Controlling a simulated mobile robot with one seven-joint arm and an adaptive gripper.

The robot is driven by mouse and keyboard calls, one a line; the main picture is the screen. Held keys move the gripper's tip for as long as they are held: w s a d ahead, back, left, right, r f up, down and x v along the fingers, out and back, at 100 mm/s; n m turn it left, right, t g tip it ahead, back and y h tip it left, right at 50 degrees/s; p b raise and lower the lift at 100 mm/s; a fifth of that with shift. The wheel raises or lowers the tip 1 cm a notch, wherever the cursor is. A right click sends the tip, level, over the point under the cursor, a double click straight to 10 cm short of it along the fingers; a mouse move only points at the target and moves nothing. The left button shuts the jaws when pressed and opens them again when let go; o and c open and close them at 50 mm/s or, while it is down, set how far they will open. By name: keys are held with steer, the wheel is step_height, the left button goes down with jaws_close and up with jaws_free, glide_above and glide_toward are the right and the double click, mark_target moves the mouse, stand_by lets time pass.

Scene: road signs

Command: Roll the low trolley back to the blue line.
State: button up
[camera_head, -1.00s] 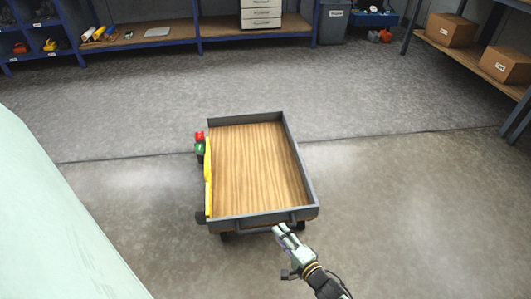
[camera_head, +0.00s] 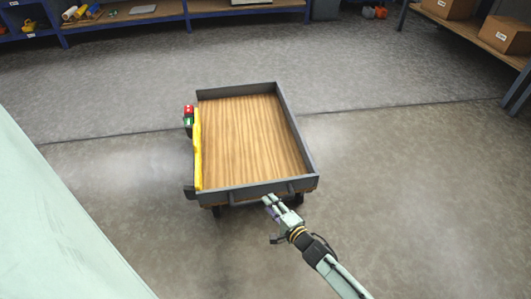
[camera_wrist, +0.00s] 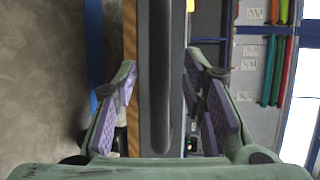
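The low trolley (camera_head: 250,135) has a wooden deck, grey walls, a yellow strip along its left side and wheels below. Its grey handle bar (camera_head: 247,199) runs along the near wall. My gripper (camera_head: 268,200) is at the right part of this handle. In the wrist view my gripper (camera_wrist: 165,95) has its fingers either side of a dark bar (camera_wrist: 158,80), with gaps beside the pads; it looks open. A blue strip (camera_wrist: 95,45) shows left of the bar; I cannot tell whether it is the blue line. No blue floor line shows in the head view.
A red and green piece (camera_head: 188,115) is at the trolley's left side. A pale green surface (camera_head: 45,220) fills the lower left. Shelving (camera_head: 240,12) stands at the back and a rack with boxes (camera_head: 507,33) at the right. The floor around the trolley is clear.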

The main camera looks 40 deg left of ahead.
steer(key=shift+x, duration=1.85)
steer(key=shift+c, duration=0.5)
jaws_close()
